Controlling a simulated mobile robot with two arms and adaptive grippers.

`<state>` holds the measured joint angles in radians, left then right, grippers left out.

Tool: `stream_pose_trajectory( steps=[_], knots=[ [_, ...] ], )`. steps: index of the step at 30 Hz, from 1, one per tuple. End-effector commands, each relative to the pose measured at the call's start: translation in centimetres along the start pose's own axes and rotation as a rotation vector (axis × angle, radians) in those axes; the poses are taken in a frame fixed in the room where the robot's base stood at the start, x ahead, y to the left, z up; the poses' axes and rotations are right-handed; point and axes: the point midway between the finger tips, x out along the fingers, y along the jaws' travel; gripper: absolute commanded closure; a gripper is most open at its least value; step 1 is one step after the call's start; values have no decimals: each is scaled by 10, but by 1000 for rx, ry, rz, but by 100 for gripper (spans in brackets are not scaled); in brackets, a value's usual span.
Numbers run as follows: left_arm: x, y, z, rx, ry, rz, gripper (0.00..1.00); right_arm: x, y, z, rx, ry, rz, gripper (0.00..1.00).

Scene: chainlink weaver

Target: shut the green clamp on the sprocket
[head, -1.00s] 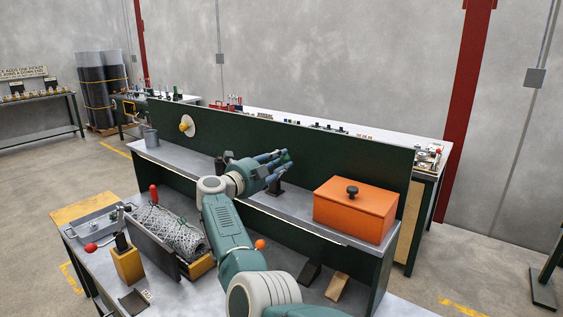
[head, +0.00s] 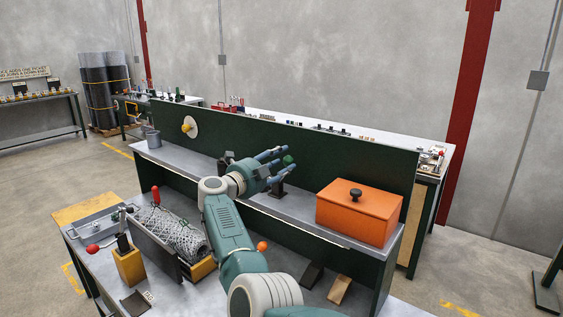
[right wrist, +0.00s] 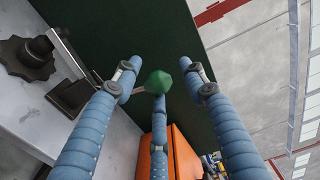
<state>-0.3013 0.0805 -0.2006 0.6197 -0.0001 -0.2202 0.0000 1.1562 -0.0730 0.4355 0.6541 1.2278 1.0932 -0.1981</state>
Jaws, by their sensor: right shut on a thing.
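The green clamp shows as a green knob (right wrist: 159,82) on a short grey lever, among my right gripper's fingers in the right wrist view. In the head view the green knob (head: 288,160) is at the fingertips, above a black stand (head: 278,189) on the shelf. My right gripper (head: 277,163) is shut on the green clamp, its blue fingers around the knob; exact contact points are unclear. A dark toothed piece with a round hub (right wrist: 32,57), perhaps the sprocket, lies left in the right wrist view. My left gripper is not in view.
An orange box (head: 357,212) with a black knob stands right of my gripper on the shelf. A dark green panel (head: 340,158) rises behind. A rolled wire mesh (head: 172,231) lies on the lower bench at left.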

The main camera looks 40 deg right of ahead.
Motion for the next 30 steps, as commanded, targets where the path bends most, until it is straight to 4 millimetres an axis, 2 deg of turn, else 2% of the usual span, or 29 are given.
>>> stream_pose_trajectory(
  steps=[5,30],
  knots=[
    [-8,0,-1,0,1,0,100,-13,-5,4,1,-9,-5,63],
    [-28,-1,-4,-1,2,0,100,-71,-1,0,0,-1,1,63]
  ],
)
